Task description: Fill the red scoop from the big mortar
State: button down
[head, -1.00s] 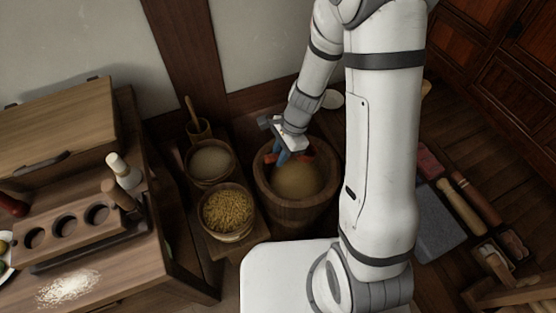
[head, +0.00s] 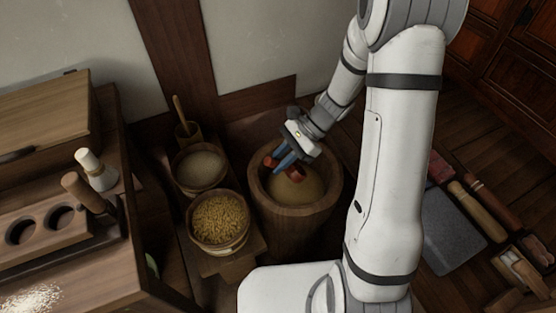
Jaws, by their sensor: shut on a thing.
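The big mortar (head: 293,219) is a wide wooden tub on the floor, holding a mound of tan meal (head: 298,190). My gripper (head: 284,163) reaches down inside its rim on the upper left side, its blue fingers shut on the red scoop (head: 296,174). Only small red parts of the scoop show on either side of the fingers. The scoop is low by the meal; I cannot tell whether it touches the meal or holds any.
A bowl of pale flour (head: 201,167) and a bucket of yellow grain (head: 220,220) stand left of the mortar. A wooden bench (head: 60,255) with holes and a wooden box (head: 45,118) is further left. A grey slab (head: 452,232) and rollers lie on the right floor.

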aim_at(287, 173)
jog(key=shift+w+d+f+b, duration=0.25)
jog(key=shift+d+f+b, duration=0.35)
jog(key=shift+f, duration=0.45)
jog(key=shift+w+d+f+b, duration=0.2)
jog(key=shift+d+f+b, duration=0.35)
jog(key=shift+f, duration=0.5)
jog(key=shift+w+d+f+b, duration=0.25)
jog(key=shift+d+f+b, duration=0.2)
jog(key=shift+f+b, duration=0.45)
jog(key=shift+f, duration=0.2)
jog(key=shift+s+a+f+h+p, duration=0.25)
jog(key=shift+a+f+h+p, duration=0.05)
jog(key=shift+a+h, duration=0.2)
jog(key=a+t+h+p, duration=0.1)
jog(key=h+p, duration=0.1)
jog(key=p, duration=0.1)
jog(key=s+a+r+t+h+p, duration=0.1)
jog(key=h+p, duration=0.1)
jog(key=p, duration=0.2)
jog(key=a+t+h+p, duration=0.1)
jog(key=h+p, duration=0.1)
jog(key=p, duration=0.2)
jog(key=shift+s+a+r, duration=0.2)
jog(key=shift+s+a, duration=0.05)
jog(key=h+p, duration=0.1)
jog(key=p, duration=0.2)
